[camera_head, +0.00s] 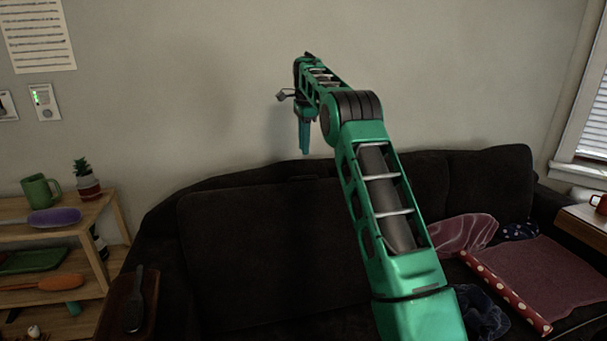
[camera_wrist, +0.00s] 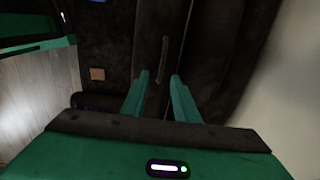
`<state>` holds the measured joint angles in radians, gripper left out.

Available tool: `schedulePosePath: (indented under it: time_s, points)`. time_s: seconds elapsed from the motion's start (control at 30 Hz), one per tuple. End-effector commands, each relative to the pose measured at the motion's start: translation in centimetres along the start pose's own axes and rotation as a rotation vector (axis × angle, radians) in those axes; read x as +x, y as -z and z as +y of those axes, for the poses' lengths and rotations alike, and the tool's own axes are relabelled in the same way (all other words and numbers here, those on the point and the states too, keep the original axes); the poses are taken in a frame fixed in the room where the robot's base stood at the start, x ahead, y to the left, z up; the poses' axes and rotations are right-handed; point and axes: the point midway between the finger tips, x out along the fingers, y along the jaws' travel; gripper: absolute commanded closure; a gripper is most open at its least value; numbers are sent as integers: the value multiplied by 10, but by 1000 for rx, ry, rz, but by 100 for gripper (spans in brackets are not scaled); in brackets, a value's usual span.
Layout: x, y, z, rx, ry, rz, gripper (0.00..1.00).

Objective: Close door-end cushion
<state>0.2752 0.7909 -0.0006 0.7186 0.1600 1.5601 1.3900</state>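The dark sofa (camera_head: 250,235) stands against the wall, with a wide back cushion at left and smaller ones (camera_head: 485,185) at right. I cannot tell which cushion is the door-end one or whether any is raised. My gripper (camera_head: 304,140) is high above the left part of the sofa back, fingers pointing down and touching nothing. In the wrist view my gripper (camera_wrist: 158,97) has its two green fingers apart with nothing between them. Dark upholstery (camera_wrist: 225,50) lies below, with a thin strip like a strap or handle (camera_wrist: 162,58) just beyond the fingertips. My arm hides part of the sofa.
A wooden shelf (camera_head: 110,205) with a green mug (camera_head: 41,190), a potted plant (camera_head: 88,185) and brushes stands at left. A dark brush (camera_head: 134,300) lies on the left sofa arm. Pink cloth (camera_head: 540,275) and a red dotted strip (camera_head: 505,290) cover the right seat. A side table (camera_head: 585,222) stands at right.

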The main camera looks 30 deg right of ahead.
Motion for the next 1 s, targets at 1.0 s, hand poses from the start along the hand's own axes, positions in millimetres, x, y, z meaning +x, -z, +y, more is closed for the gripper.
schedulePosePath:
  time_s: [1.0]
  points:
    - [113, -1, -6, 28, 2, -5, 72]
